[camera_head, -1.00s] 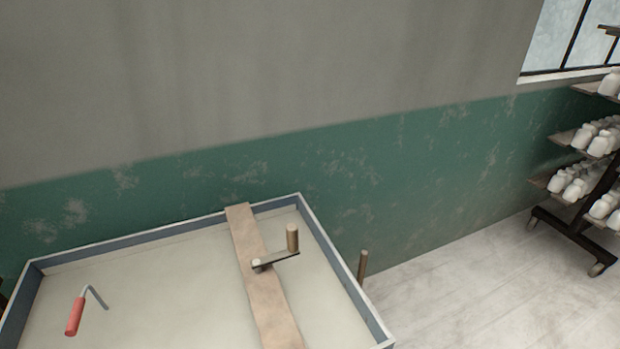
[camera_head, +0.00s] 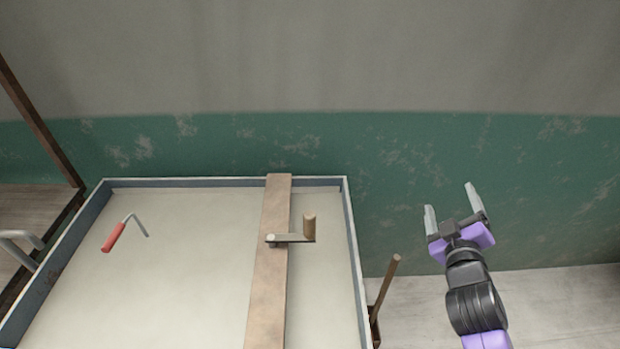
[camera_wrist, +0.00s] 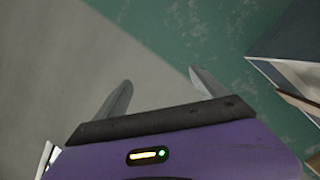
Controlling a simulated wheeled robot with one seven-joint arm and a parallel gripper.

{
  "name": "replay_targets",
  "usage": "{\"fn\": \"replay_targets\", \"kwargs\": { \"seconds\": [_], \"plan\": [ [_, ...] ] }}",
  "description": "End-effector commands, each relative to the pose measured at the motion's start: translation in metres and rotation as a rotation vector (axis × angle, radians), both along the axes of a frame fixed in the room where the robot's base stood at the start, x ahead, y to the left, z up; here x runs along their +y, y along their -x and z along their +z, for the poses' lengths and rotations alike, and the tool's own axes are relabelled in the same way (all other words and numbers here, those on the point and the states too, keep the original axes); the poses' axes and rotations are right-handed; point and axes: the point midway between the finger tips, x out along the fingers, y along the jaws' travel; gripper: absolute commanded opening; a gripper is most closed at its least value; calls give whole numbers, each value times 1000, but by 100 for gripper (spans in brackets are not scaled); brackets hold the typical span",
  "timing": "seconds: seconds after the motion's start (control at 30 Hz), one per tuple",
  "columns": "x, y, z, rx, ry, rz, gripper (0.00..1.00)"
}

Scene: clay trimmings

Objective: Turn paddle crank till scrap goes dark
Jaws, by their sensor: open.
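The paddle crank is a flat metal arm (camera_head: 290,238) with an upright wooden knob (camera_head: 309,227) at its right end. Its pivot sits on a brown wooden plank (camera_head: 267,290) that lies across a shallow tray (camera_head: 353,240). The tray holds a flat, pale grey-beige surface, perhaps the scrap (camera_head: 190,270). My gripper (camera_head: 454,207) is open and empty, to the right of the tray and well apart from the crank. In the wrist view its two fingers (camera_wrist: 160,88) are spread with nothing between them. The crank is not clearly visible there.
A red-handled tool with a bent metal rod (camera_head: 113,237) lies on the left of the tray. A wooden stick (camera_head: 385,287) stands at the tray's right side. A brown post (camera_head: 40,120) is at far left. The green and grey wall (camera_head: 400,150) is behind.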

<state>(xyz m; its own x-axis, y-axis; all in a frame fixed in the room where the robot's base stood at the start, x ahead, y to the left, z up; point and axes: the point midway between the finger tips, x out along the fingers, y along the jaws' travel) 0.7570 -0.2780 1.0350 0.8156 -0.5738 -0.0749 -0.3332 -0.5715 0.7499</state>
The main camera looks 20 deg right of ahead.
Motion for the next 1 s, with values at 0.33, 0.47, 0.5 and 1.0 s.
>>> {"fn": "replay_targets", "kwargs": {
  "seconds": [0.33,0.47,0.5,1.0],
  "plan": [
    [-74,-47,50,6,-96,-363,82],
    [-84,-56,52,39,-189,-480,82],
    [-84,-58,51,51,-225,-512,82],
    [31,-101,13,393,-779,-711,82]
  ]
}}
